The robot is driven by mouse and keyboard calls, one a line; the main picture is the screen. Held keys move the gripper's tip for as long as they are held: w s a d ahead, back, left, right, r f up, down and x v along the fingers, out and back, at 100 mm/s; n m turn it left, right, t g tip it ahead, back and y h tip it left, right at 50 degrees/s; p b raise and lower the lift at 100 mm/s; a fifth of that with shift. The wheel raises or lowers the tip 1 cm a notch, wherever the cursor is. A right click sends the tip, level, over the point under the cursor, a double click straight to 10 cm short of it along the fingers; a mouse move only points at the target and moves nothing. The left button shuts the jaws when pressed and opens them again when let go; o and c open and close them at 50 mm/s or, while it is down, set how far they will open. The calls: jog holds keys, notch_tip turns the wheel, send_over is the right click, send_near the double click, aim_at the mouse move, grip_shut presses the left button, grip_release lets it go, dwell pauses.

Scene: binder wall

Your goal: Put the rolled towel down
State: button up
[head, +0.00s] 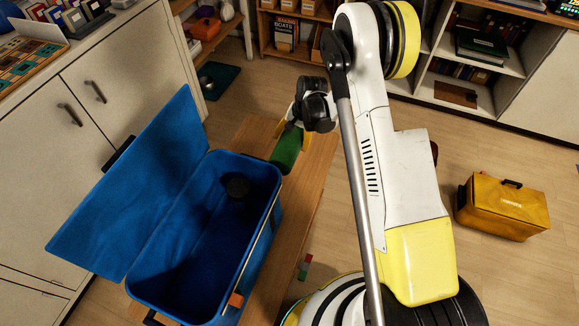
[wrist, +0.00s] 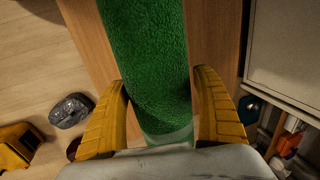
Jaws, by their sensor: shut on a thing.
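The rolled towel is green and fuzzy and shows in the head view (head: 286,152), just beyond the right back corner of the open blue box (head: 273,207). In the wrist view the towel (wrist: 146,60) runs lengthwise between my yellow fingers. My gripper (head: 293,134) is shut on the towel near one end; the fingers also show in the wrist view (wrist: 159,82). The towel is over the wooden bench (head: 302,205). I cannot tell whether it touches the wood. The arm hides part of the bench's far end.
A yellow case (head: 505,208) is on the floor at right. Bare bench shows right of the box. White cabinets (head: 110,100) stand at left.

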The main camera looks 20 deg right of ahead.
jog(key=b+x, duration=0.1)
jog(key=x, duration=0.3)
jog(key=s+d+b+x, duration=0.1)
jog(key=x, duration=0.3)
jog(key=d+b+x, duration=0.1)
jog(key=b+x, duration=0.1)
jog(key=x, duration=0.2)
jog(key=shift+s+d+f, duration=0.15)
jog(key=shift+s+f, duration=0.2)
jog(key=shift+f, duration=0.1)
